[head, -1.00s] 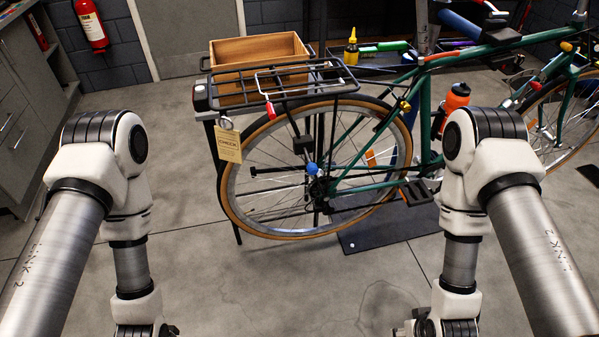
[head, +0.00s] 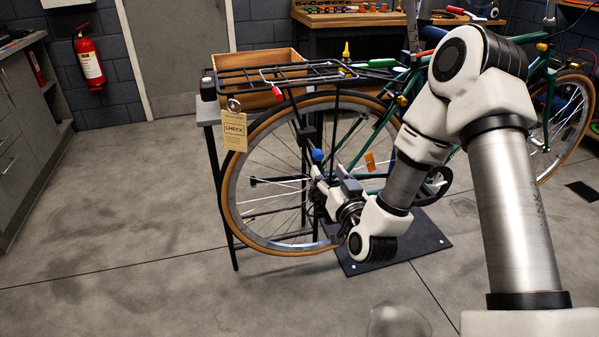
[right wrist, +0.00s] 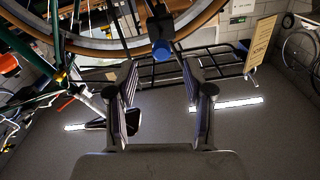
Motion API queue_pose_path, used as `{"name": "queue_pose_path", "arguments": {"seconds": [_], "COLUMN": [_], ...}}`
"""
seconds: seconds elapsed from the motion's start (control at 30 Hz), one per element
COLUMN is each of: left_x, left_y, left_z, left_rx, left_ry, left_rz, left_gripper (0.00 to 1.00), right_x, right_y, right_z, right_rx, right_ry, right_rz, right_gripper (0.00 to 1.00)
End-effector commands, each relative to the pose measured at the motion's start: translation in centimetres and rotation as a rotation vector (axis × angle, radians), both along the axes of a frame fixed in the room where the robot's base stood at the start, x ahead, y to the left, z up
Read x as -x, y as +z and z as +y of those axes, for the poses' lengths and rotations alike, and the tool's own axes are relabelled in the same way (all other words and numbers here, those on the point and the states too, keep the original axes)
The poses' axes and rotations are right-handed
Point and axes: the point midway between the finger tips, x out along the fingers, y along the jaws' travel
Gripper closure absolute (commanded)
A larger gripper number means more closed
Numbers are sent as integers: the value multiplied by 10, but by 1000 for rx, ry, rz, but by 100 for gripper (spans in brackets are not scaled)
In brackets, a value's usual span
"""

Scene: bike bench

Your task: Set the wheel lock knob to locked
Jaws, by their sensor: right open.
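The wheel lock knob is a blue round knob (head: 317,155) beside the rear wheel hub of the green bike (head: 381,133). It also shows in the right wrist view as a blue end on a dark stem (right wrist: 162,50), just beyond the fingertips and roughly centred between them. Its lock marking cannot be read. My right gripper (head: 322,182) is just below the knob in the head view. In the right wrist view its two dark fingers (right wrist: 160,78) stand apart with nothing between them. My left gripper is out of view.
The rear wheel's tan tyre (head: 232,205) and its spokes surround the hub. A dark floor plate (head: 425,235) lies below. The floor at left is clear.

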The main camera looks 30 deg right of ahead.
Motion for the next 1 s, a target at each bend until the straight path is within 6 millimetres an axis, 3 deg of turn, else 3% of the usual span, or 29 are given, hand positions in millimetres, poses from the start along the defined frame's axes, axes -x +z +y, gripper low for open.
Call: {"name": "queue_pose_path", "arguments": {"seconds": [0.13, 0.5, 0.77, 0.9, 0.93, 1.0], "left_x": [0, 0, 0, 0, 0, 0], "left_y": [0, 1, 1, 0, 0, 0], "left_z": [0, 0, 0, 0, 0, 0], "left_rx": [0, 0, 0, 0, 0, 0], "left_ry": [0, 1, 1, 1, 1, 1], "left_rz": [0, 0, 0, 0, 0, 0], "left_gripper": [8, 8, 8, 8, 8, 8], "right_x": [-13, -73, -77, -76, -76, -76], "right_y": [4, 3, 3, 2, 2, 2], "right_z": [-3, -17, -17, -17, -17, -17], "right_rx": [3, 3, 1, 1, 1, 1], "right_ry": [0, 2, 2, 2, 2, 2], "right_rz": [-10, -7, -5, -4, -4, -4], "right_gripper": [48, 48, 48, 94, 100, 100]}}
